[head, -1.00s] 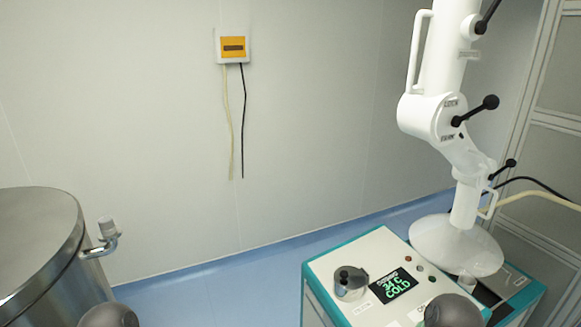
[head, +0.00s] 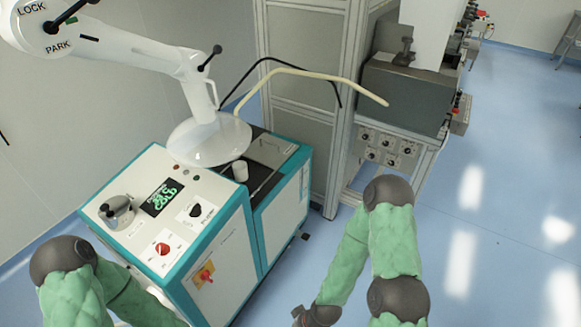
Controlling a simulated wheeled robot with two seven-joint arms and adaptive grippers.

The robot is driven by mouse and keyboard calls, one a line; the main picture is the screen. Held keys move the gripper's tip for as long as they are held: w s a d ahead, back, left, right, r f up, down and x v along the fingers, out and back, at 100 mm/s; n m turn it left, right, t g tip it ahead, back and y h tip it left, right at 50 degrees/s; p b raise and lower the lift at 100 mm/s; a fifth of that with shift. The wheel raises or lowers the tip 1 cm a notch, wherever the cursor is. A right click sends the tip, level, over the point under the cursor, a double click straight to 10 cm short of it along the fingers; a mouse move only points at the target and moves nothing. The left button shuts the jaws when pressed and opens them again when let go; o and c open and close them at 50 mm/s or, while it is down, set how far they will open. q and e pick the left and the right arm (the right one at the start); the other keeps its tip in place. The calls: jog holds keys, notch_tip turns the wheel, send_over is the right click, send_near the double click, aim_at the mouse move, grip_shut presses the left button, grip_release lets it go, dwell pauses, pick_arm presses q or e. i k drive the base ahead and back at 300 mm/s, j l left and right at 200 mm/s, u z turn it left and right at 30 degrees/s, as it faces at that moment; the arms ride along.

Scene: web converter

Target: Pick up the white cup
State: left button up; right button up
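A small white cup (head: 240,171) stands upright in the head view on the dark top at the back right of the teal and white machine cart (head: 150,215). It is just below the wide white hood of the jointed arm. Both of my green-sleeved arms are low in the picture, well apart from the cup. My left gripper is out of view below the bottom edge. Part of my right wrist or gripper (head: 300,316) shows at the bottom edge, too cut off to tell its state.
The white hood (head: 208,142) overhangs the cart near the cup. Grey cabinet panels (head: 300,80) stand behind. Blue floor (head: 500,220) is open at the right.

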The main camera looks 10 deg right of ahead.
aim_at(240, 168)
jog(key=i+l+u, duration=0.1)
jog(key=u, duration=0.3)
jog(key=l+u, duration=0.25)
jog(key=u, duration=0.15)
jog(key=i+l+u, duration=0.1)
jog(key=u, duration=0.3)
jog(key=l+u, duration=0.4)
jog(key=j, duration=0.1)
